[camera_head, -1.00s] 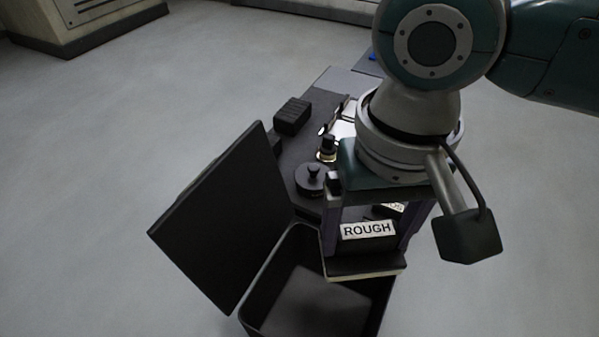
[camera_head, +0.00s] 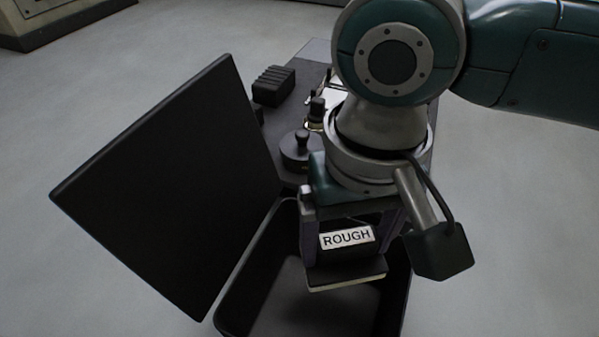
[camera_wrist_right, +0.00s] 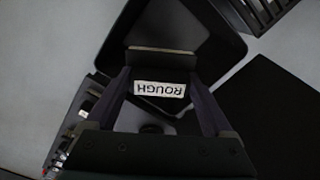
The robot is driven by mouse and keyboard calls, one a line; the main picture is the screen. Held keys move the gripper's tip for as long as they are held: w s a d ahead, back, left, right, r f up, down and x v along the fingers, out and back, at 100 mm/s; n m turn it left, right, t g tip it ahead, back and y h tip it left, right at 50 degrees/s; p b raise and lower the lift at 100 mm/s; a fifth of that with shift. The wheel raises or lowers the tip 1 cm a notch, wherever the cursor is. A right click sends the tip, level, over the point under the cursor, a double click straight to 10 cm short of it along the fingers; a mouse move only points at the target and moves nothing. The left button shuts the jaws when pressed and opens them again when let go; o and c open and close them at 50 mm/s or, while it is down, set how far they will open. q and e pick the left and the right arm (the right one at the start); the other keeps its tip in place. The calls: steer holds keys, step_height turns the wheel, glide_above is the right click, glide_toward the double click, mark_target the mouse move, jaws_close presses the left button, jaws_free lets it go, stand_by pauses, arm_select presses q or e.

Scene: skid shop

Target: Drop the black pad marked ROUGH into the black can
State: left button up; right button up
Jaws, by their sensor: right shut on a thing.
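The black pad (camera_head: 345,268) has a white label reading ROUGH and a pale lower edge. My right gripper (camera_head: 347,240) is shut on it and holds it over the open mouth of the black can (camera_head: 228,300). In the right wrist view the pad (camera_wrist_right: 160,62) sits between the two fingers of the gripper (camera_wrist_right: 163,90), with the label upside down. The can's wall (camera_wrist_right: 205,22) shows behind it. The can's large black lid (camera_head: 165,185) stands raised on the left. My left gripper is not in view.
A dark bench (camera_head: 305,80) stands behind the can. It carries a black ribbed block (camera_head: 273,86), a round black knobbed piece (camera_head: 301,148) and small bottle-like items (camera_head: 316,110). The grey floor (camera_head: 90,120) on the left is clear.

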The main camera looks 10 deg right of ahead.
steer(key=shift+f+b, duration=0.35)
steer(key=shift+f, duration=0.25)
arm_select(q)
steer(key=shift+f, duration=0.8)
arm_select(e)
steer(key=shift+r, duration=0.1)
steer(key=o, duration=1.3)
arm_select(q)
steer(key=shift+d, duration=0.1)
arm_select(e)
steer(key=shift+o, duration=0.2)
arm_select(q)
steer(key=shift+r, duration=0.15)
arm_select(e)
steer(key=shift+r, duration=0.1)
step_height(320, 180, up, 10)
steer(key=p, duration=0.9)
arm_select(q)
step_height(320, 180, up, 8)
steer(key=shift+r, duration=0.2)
